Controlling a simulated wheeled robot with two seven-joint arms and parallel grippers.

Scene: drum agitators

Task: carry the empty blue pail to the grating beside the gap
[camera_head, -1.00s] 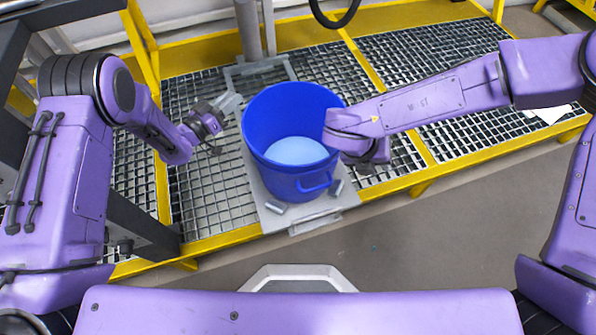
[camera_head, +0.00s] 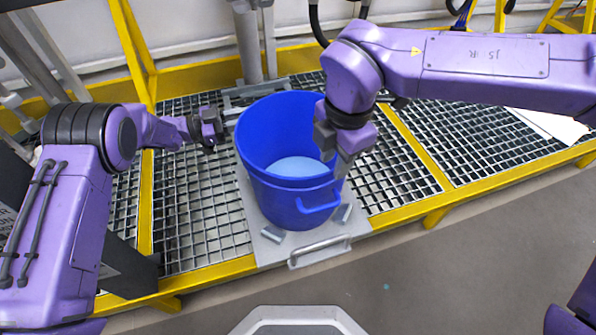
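The blue pail (camera_head: 290,211) stands upright on a grey plate (camera_head: 270,253) let into the grating. A flat pale blue surface shows inside it; I see nothing loose in it. My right gripper (camera_head: 335,158) points down at the pail's right rim. Its fingers show apart, one by the inside of the wall and one by the outside; contact cannot be told. My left gripper (camera_head: 222,124) is at the pail's left rim, pointing right. Its fingertips are small and partly hidden, so its opening is unclear. The grating (camera_head: 195,215) spreads on both sides; I cannot make out an open gap.
Yellow beams (camera_head: 413,150) frame the grating. The plate has a front handle (camera_head: 320,250) and small grey blocks (camera_head: 272,234) by the pail's foot. Posts (camera_head: 249,45) rise behind the pail. A white sheet (camera_head: 548,124) lies at the right. Grating right of the pail is clear.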

